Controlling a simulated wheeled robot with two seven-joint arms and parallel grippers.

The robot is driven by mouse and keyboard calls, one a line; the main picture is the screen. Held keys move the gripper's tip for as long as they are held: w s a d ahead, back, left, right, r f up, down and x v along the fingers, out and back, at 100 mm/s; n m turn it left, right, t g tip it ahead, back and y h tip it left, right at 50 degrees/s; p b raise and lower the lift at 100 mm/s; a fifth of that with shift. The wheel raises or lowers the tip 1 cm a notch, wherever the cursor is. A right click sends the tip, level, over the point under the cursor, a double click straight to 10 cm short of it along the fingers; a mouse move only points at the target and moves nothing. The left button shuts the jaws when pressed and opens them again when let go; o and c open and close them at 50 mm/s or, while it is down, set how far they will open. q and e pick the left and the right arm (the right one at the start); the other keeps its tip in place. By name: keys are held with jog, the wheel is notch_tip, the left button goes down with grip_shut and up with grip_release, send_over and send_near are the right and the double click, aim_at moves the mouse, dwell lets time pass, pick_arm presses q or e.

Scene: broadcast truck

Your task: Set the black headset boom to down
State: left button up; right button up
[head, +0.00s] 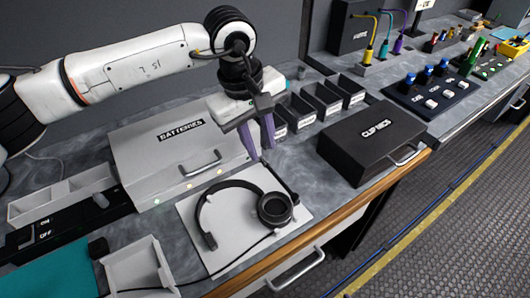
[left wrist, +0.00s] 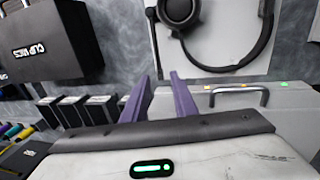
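A black headset (head: 205,218) lies on a pale square mat (head: 225,262), with its round ear cup (head: 275,208) at the right. Its thin dark boom (head: 284,184) runs from beside the ear cup back toward the grey batteries case. The boom also shows in the left wrist view (left wrist: 153,38), with its far end near my fingertips. My left gripper (head: 261,152) has two purple fingers, apart and pointing down, just behind the mat. In the left wrist view its fingers (left wrist: 158,76) have a clear gap. Whether the boom's end lies between them I cannot tell. My right gripper is out of view.
The grey batteries case (head: 135,150) stands left of my left gripper. A black clip mics case (head: 372,142) stands to the right. Several dark open bins (head: 322,100) line the back. The counter's wooden front edge (head: 330,212) lies close in front of the mat.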

aim_at(267, 164)
pick_arm(q)
jog(key=shift+w+d+f+p, duration=0.1)
jog(key=shift+d+f, duration=0.05)
jog(key=shift+f, duration=0.7)
jog(key=shift+w+d+f+p, duration=0.1)
jog(key=shift+w+d+f, duration=0.05)
jog(key=shift+f, duration=0.7)
jog(key=shift+w+d+f+p, duration=0.1)
jog(key=shift+d+f, duration=0.05)
jog(key=shift+f, duration=0.7)
grip_shut()
